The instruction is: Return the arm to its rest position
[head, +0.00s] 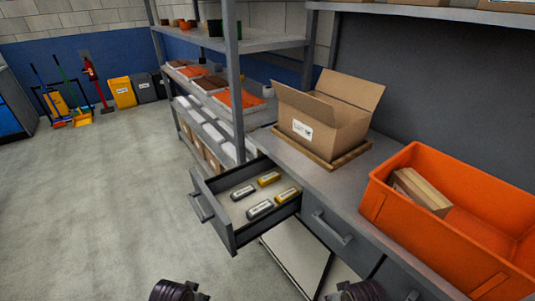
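Only dark rounded parts of my two arms show at the bottom edge, one left of centre and one right of centre. No gripper fingers show, so I cannot see either gripper's opening or anything in it. An open grey drawer (233,236) sticks out from under the workbench, left of centre. Inside it lie yellow-ended items (286,195) and grey-and-dark items (260,209) with white labels, apart from one another. No arm part touches the drawer in this view.
On the grey workbench (350,193) stand an open cardboard box (325,125) on a wooden board and an orange bin (440,245) with a brown carton (420,190) inside. A loaded shelf rack (233,70) stands behind. The floor (100,200) at left is clear; brooms (62,100) stand by the wall.

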